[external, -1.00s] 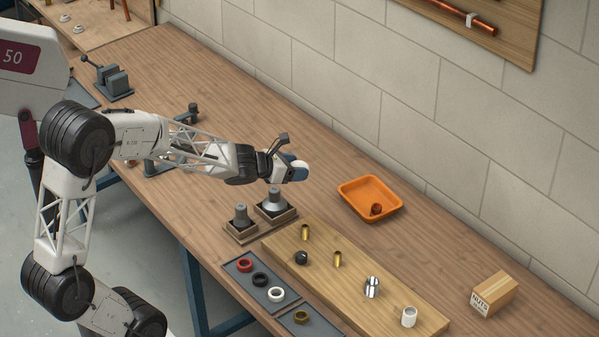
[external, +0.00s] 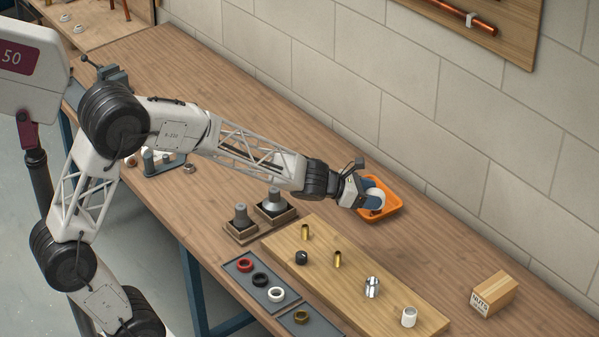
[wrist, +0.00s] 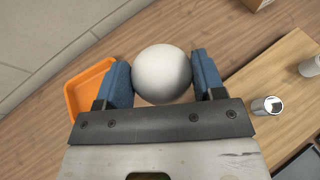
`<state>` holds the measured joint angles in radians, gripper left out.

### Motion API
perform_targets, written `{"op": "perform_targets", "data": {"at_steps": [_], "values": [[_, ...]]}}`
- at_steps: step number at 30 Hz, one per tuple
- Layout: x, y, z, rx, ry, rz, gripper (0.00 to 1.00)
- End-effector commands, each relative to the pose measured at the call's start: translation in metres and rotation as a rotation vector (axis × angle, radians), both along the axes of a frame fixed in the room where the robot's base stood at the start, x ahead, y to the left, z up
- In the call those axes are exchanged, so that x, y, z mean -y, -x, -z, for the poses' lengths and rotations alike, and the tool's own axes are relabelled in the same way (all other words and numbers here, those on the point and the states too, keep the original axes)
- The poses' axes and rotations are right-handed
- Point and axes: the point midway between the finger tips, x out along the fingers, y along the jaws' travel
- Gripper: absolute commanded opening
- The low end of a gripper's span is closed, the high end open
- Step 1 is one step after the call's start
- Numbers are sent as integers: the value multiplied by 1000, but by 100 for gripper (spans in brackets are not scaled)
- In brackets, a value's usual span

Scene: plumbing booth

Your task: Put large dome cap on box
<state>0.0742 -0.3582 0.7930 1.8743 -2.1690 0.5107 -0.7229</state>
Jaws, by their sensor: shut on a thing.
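My gripper (external: 372,192) is shut on a large white dome cap (external: 377,201), which shows in the wrist view (wrist: 163,73) as a smooth round dome between the two blue fingers. In the external view, the gripper and cap are over or in front of the orange tray, covering part of it; their exact height is unclear. The wooden box marked NUTS (external: 492,294) stands near the right end of the table, apart from the gripper. A corner of a wooden block, likely this box, shows at the top of the wrist view (wrist: 259,3).
The orange tray (external: 396,208) is by the gripper. A wooden board (external: 390,285) holds brass, black, chrome and white fittings. Dark trays with rings lie in front. Bare table lies between tray and box.

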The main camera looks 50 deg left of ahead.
Motion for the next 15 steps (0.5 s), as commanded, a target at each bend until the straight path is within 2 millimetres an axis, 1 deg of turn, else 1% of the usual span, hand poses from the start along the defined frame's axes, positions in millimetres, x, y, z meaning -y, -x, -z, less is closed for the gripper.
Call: {"op": "perform_targets", "data": {"at_steps": [1, 9, 15], "values": [[14, -2, 1, -1, 0, 19, 41], [82, -10, 4, -1, 0, 113, 41], [134, -12, 6, -1, 0, 181, 41]]}}
